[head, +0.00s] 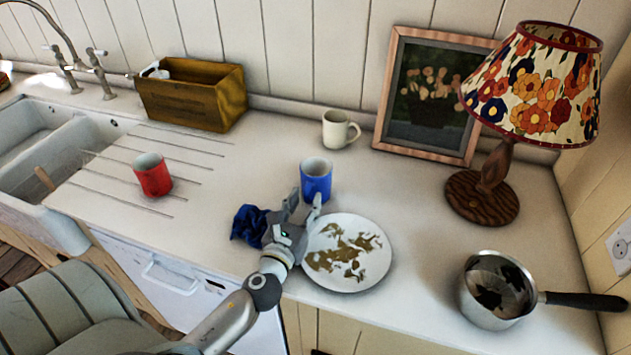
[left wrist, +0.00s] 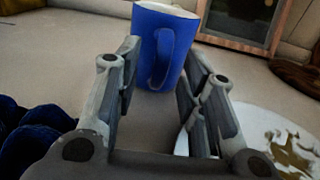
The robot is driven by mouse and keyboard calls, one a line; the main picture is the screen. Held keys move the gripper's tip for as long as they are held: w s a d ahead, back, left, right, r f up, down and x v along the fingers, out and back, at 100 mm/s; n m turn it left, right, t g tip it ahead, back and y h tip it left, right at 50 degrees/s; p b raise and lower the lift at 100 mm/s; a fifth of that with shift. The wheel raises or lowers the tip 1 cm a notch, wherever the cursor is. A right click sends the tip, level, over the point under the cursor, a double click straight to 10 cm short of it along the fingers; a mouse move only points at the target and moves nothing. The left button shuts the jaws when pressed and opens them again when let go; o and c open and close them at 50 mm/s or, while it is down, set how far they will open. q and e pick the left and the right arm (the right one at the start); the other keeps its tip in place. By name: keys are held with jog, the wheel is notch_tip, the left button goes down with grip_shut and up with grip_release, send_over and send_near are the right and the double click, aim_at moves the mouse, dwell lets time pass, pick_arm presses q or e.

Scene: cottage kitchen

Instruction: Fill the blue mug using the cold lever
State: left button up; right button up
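The blue mug (head: 316,178) stands upright on the counter, just behind the dirty plate. My left gripper (head: 305,200) is open right in front of it. In the left wrist view the mug (left wrist: 160,42) shows between the far ends of the open fingers (left wrist: 160,85), its handle turned toward the gripper. I cannot tell whether a finger touches it. The tap (head: 75,65) with its levers (head: 97,52) rises behind the sink (head: 60,155) at the far left; which lever is cold I cannot tell. My right gripper is in neither view.
A plate with brown stains (head: 378,262) and a dark blue cloth (head: 248,225) lie beside my gripper. A red mug (head: 152,174), wooden box (head: 195,95), cream mug (head: 338,130), picture frame (head: 388,110), lamp (head: 495,175) and saucepan (head: 490,300) stand around. The grooved drainboard is mostly clear.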

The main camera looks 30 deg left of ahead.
pick_arm(q)
jog(key=shift+w, duration=0.25)
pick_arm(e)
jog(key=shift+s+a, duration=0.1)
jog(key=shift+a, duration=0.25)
pick_arm(q)
jog(key=shift+c, duration=0.2)
jog(key=c, duration=0.7)
grip_shut()
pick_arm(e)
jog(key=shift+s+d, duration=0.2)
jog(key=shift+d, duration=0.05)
pick_arm(q)
jog(key=shift+r, duration=0.1)
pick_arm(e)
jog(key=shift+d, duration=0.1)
pick_arm(q)
jog(key=shift+a, duration=0.1)
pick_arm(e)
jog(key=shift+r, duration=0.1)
